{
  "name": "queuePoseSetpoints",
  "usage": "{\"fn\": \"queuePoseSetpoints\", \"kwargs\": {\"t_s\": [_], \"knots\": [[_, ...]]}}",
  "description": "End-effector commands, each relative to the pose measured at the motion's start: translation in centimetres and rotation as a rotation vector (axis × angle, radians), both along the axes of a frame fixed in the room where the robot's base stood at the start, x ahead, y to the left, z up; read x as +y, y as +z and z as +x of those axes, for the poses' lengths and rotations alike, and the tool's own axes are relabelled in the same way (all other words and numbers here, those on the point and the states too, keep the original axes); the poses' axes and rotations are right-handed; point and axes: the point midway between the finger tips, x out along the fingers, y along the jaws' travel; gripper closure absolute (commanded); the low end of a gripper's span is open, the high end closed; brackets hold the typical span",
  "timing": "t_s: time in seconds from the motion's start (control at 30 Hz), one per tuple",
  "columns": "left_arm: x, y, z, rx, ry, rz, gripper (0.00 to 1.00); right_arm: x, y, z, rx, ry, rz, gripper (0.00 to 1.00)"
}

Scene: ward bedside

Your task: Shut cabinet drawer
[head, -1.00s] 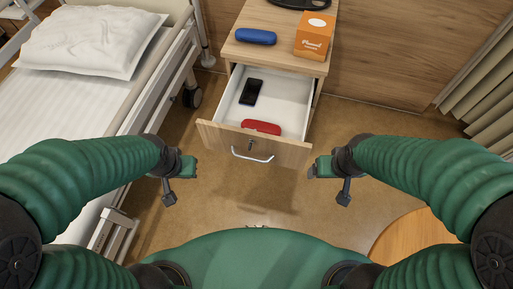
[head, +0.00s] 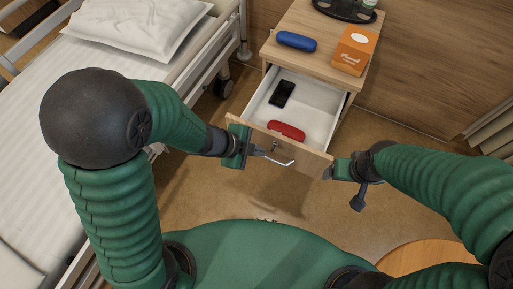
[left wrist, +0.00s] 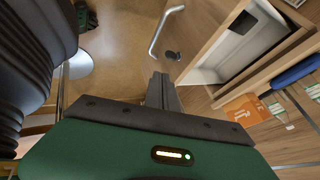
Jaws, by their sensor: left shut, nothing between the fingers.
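The cabinet drawer (head: 319,131) is pulled out, white inside with a wooden front (head: 305,157). A silver bar handle (head: 283,162) and a dark lock sit on that front. My left gripper (head: 256,150) is shut and empty, at the left part of the drawer front close to the handle's left end; I cannot tell whether it touches. In the left wrist view, its shut fingers (left wrist: 161,92) point toward the drawer front, with the handle (left wrist: 158,32) beyond. My right gripper (head: 331,171) is near the front's right corner; its finger opening is unclear.
A black phone (head: 282,94) and a red case (head: 287,130) lie in the drawer. The cabinet top (head: 322,54) holds a blue case (head: 296,41), an orange box (head: 354,50) and a dark tray (head: 345,10). A bed (head: 100,75) is on the left, a round wooden surface (head: 430,258) at lower right.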

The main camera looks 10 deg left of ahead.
Motion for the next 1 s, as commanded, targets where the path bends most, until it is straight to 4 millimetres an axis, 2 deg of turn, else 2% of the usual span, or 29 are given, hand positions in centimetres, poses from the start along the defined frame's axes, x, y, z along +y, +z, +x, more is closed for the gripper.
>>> {"fn": "queuePoseSetpoints", "kwargs": {"t_s": [0.03,0.27,0.3,0.5,1.0], "knots": [[-0.7,-1.7,0.3,0.001,-0.005,0.000,1.00,0.0,-1.5,0.0,0.000,0.000,0.000,0.21],[-3.3,-5.6,1.9,0.000,-0.003,0.002,1.00,-0.1,-4.2,0.0,0.000,-0.001,0.000,0.21],[-3.4,-4.6,2.9,-0.004,-0.002,0.001,1.00,-0.1,-3.4,0.0,0.001,-0.001,0.000,0.21],[-4.0,-4.5,5.3,-0.002,0.000,-0.001,1.00,-0.1,-3.2,0.0,0.000,-0.001,0.000,0.21],[-4.2,-4.5,5.8,-0.001,0.001,0.001,1.00,-0.1,-3.0,0.0,0.000,-0.001,0.000,0.21]]}}
